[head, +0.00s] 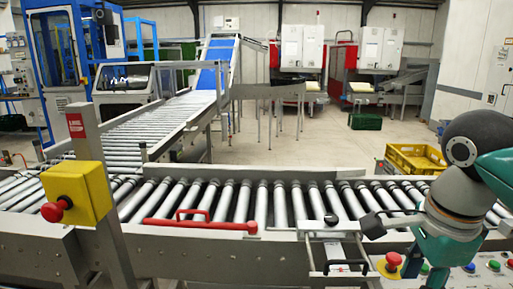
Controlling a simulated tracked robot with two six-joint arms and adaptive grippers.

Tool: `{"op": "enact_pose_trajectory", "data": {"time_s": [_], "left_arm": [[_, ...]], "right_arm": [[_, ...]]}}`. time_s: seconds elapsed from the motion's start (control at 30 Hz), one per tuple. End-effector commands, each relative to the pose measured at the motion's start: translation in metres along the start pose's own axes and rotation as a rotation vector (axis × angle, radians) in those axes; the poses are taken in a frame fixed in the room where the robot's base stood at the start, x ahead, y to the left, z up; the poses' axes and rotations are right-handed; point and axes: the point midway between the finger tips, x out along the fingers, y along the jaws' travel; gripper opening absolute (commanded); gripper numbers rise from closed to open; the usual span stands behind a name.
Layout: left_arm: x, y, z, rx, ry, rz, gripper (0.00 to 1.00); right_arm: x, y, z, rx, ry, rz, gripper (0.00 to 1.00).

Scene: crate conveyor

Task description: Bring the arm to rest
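My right arm (465,170), dark grey with teal joint caps, stands at the right edge in the head view, in front of the conveyor. It is bent, with a round joint at the top and a teal part going down past the bottom edge. I do not make out its gripper. My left arm and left gripper are out of view. I see nothing held.
A roller conveyor (240,200) crosses in front, with a red handle (200,224). A yellow box with a red stop button (76,195) stands left. A yellow crate (415,158) sits behind the conveyor at right; a green crate (366,121) is farther back.

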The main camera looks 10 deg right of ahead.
Motion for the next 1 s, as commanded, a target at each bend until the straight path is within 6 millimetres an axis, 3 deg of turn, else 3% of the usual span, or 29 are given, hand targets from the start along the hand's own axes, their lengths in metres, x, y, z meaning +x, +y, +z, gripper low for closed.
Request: {"op": "enact_pose_trajectory", "data": {"time_s": [0.17,0.37,0.47,0.57,0.67,0.8,0.9,1.0], "left_arm": [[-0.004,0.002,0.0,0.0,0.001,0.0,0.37],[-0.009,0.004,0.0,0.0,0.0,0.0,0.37],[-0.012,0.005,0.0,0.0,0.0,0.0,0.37],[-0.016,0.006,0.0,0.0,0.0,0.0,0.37],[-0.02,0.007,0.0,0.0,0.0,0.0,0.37],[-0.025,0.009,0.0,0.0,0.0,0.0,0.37],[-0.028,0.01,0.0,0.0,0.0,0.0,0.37],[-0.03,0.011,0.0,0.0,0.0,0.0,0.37]], "right_arm": [[0.031,-0.011,0.01,-0.014,0.061,0.116,0.37],[0.087,-0.01,0.024,-0.054,0.13,0.306,0.37],[0.129,-0.007,0.037,-0.091,0.145,0.405,0.37],[0.185,0.003,0.053,-0.177,0.125,0.515,0.37],[0.251,0.028,0.074,-0.311,0.048,0.623,0.37],[0.337,0.085,0.104,-0.527,-0.145,0.714,0.37],[0.386,0.136,0.127,-0.688,-0.318,0.712,0.37],[0.42,0.18,0.146,-0.844,-0.472,0.641,0.37]]}}
